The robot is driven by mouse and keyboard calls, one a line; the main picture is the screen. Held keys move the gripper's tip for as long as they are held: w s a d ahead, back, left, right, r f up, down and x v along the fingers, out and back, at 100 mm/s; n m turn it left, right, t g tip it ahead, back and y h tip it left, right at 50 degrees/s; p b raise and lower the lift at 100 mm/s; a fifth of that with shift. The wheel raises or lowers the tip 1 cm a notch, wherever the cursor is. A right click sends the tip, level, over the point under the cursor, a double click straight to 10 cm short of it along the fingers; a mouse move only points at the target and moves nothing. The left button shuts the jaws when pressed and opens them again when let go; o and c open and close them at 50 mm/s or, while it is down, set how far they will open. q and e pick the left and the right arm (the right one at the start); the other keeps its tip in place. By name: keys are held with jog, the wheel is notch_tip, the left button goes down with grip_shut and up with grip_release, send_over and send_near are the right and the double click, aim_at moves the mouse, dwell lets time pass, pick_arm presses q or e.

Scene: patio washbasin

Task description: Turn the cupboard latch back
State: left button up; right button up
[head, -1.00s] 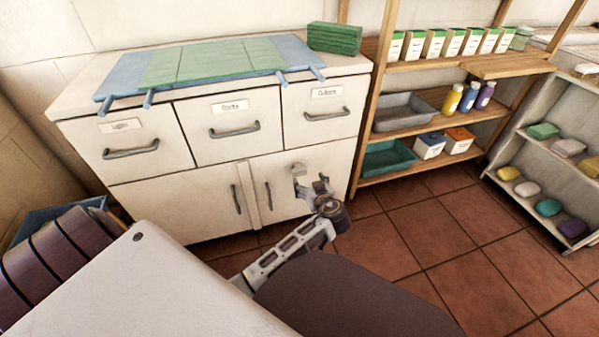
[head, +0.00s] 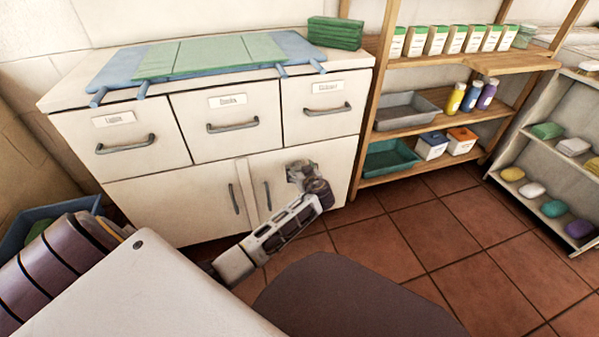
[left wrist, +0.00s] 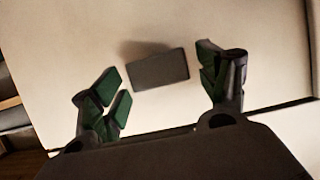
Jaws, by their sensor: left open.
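The white cupboard (head: 178,206) has two lower doors with upright grey handles near their meeting edges. My left gripper (head: 296,170) is in front of the right door (head: 282,218), to the right of its handle (head: 268,195). In the left wrist view my left gripper (left wrist: 162,88) is open, its green-padded fingers apart. A dark rectangular piece (left wrist: 160,70), apparently the latch, stands out from the pale door, slightly tilted, between and just beyond the fingertips. I see no finger touching it. In the head view the latch cannot be made out; my gripper covers that part of the door.
Three labelled drawers (head: 228,124) with grey handles are above the doors. A wooden shelf (head: 425,130) with bottles, boxes and trays stands close on the right. A low rack (head: 550,185) of soaps is farther right. The tiled floor (head: 400,225) between is clear.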

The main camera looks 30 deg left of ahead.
pick_arm(q)
jog(key=shift+w+a+f, duration=0.2)
jog(key=shift+w+a, duration=0.2)
jog(key=shift+a, duration=0.05)
jog(key=shift+c, duration=0.4)
jog(key=c, duration=1)
